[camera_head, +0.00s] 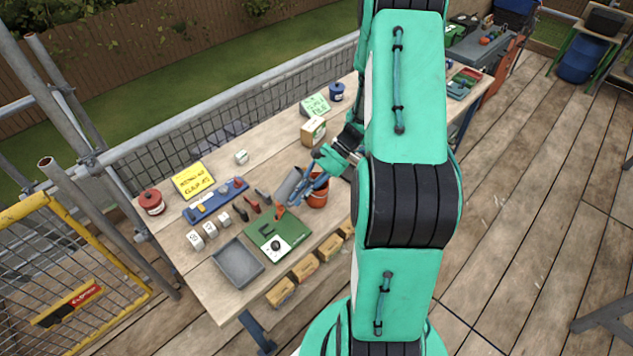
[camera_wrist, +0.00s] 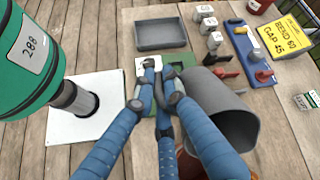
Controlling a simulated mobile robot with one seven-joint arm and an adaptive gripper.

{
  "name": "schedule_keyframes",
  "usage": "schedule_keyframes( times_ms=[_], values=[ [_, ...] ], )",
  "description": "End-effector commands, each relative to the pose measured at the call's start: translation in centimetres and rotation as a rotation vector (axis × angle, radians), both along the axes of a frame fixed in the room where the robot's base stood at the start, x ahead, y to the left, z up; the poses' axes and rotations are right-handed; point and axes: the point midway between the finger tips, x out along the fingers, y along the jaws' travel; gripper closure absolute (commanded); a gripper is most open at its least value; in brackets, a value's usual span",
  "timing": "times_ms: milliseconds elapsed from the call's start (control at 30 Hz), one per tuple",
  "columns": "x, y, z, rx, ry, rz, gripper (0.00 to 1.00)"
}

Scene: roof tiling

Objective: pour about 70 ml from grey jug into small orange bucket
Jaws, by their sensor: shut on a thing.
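The grey jug (camera_head: 288,185) is tilted beside and partly above the small orange bucket (camera_head: 318,191) on the wooden bench. In the wrist view the jug (camera_wrist: 212,100) lies right of my blue fingers, with its open mouth towards the lower right. My gripper (camera_head: 293,198) is shut at the jug's near side, also seen in the wrist view (camera_wrist: 160,95); the fingers hide the exact grip point. Only a sliver of the bucket (camera_wrist: 188,167) shows between the fingers there. I cannot see any liquid in the jug or a stream.
Left of the jug are a green mat (camera_head: 290,231), a grey tray (camera_head: 239,271), a blue rack (camera_head: 210,208) and several small weights. A cardboard box (camera_head: 313,131) stands behind the bucket. A red tin (camera_head: 151,202) is far left.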

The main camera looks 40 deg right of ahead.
Motion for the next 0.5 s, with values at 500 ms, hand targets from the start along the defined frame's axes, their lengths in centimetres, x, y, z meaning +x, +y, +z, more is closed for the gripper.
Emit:
schedule_keyframes(
  times_ms=[500],
  values=[
    [0.2,0.9,-2.0,-0.224,0.028,0.008,1.0]
  ],
)
